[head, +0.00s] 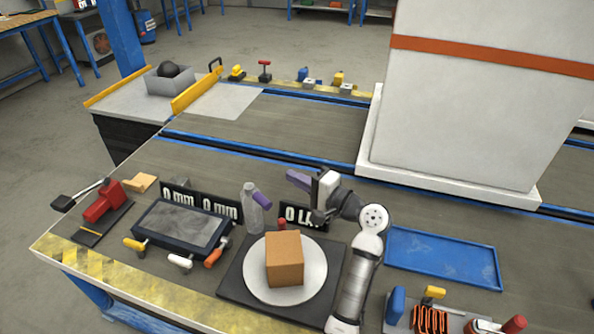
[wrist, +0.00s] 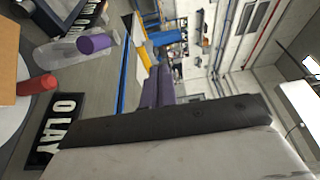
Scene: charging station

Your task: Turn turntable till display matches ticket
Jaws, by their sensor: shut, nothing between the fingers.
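The turntable is a white disc (head: 316,284) on a dark square base (head: 233,277). A brown box (head: 285,262) stands on it. A black display (head: 301,215) behind it starts "0 LA"; in the wrist view it reads "0 LAY" (wrist: 62,125). Two more black displays read "0 mm" (head: 178,196) and "0 mm" (head: 220,208). A red knob (head: 282,224) stands at the disc's back edge and shows in the wrist view (wrist: 38,84). I cannot make out a ticket.
A dark tablet-like panel (head: 182,224) and small coloured handles lie left of the turntable. An empty blue tray (head: 442,257) lies right. A large white block (head: 470,110) stands behind.

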